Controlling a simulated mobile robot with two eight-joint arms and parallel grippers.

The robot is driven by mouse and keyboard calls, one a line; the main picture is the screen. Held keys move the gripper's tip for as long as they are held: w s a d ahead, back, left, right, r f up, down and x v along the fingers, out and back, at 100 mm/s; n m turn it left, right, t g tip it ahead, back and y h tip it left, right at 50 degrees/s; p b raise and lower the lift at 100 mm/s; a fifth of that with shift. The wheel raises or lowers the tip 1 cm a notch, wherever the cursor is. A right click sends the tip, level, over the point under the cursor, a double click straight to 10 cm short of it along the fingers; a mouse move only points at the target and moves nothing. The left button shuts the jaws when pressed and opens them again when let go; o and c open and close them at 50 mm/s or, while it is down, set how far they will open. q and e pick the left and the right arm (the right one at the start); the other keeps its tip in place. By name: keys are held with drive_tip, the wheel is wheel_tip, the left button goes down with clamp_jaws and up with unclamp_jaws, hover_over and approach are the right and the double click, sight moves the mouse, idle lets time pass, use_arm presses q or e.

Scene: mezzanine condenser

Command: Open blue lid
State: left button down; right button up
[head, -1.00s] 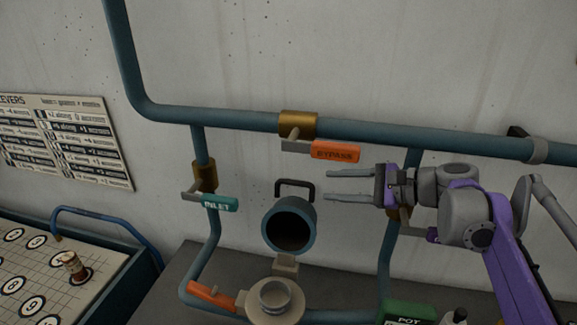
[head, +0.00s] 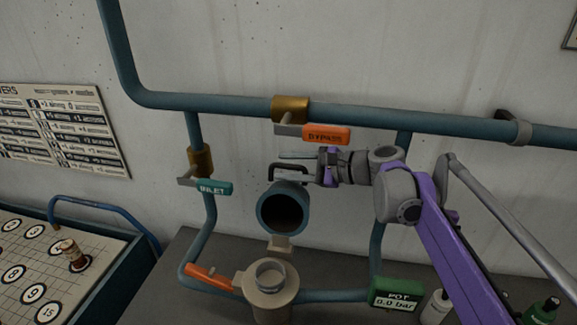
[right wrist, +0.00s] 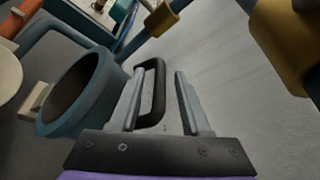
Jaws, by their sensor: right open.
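The blue lid (head: 284,212) is a hollow blue cup with a black handle (head: 272,172) on its top. It stands tilted up on a beige hinge block (head: 280,243) above the round beige pot neck (head: 271,292), its dark hollow facing me. My right gripper (head: 284,168) is open at the handle, coming from the right. In the right wrist view, the black handle (right wrist: 160,75) lies between the two spread fingers (right wrist: 158,85), with the blue lid (right wrist: 82,92) to their left. The handle is not clamped. My left gripper is out of view.
An orange BYPASS lever (head: 326,135) hangs just above my right gripper. A teal INLET lever (head: 214,187) is to the left, and an orange lever (head: 207,277) is low beside the pot neck. A green gauge (head: 397,293) and white bottle (head: 435,306) stand at the right.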

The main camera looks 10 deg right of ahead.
drive_tip(key=shift+c, duration=0.2)
clamp_jaws()
idle(1.2)
